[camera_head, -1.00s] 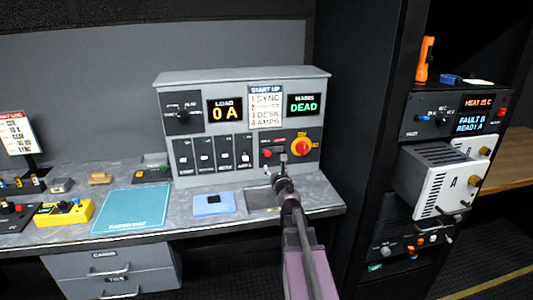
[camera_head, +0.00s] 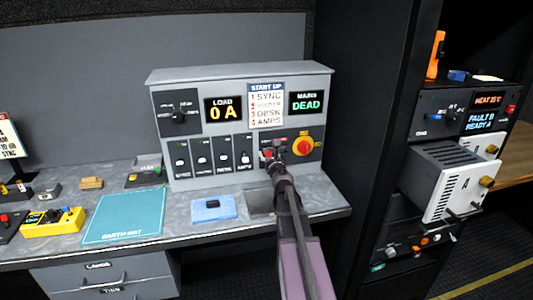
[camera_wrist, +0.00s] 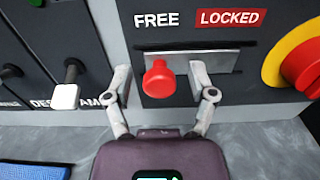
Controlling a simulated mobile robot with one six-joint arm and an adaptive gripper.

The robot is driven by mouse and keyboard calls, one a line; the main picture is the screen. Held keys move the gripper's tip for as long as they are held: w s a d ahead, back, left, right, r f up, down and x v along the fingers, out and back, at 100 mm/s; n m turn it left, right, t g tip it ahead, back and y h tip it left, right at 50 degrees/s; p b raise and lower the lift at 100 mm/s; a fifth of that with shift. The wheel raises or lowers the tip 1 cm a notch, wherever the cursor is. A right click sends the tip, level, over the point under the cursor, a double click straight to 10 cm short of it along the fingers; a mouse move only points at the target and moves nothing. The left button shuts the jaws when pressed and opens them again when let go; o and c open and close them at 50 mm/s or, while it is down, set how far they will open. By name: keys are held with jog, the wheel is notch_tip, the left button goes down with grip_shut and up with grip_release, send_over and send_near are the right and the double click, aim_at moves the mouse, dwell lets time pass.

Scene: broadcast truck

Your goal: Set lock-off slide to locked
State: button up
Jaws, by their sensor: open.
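The lock-off slide is a red knob (camera_wrist: 158,79) on a metal plate (camera_wrist: 215,62) under the labels FREE and LOCKED. In the wrist view the knob sits at the left, below FREE. My gripper (camera_wrist: 160,78) is open, with one finger on each side of the knob; I cannot tell if either touches it. In the head view my gripper (camera_head: 273,158) is at the panel's lower right, and it partly hides the slide. The red and yellow rotary switch (camera_head: 304,146) is just right of it.
The panel's row of toggle switches (camera_head: 212,155) lies left of my gripper. A blue item (camera_head: 214,208) and a teal mat (camera_head: 125,214) lie on the desk. The rack with a pulled-out unit (camera_head: 452,180) stands at the right.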

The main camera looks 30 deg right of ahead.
jog(key=shift+w, duration=0.1)
jog(key=shift+c, duration=0.2)
grip_shut()
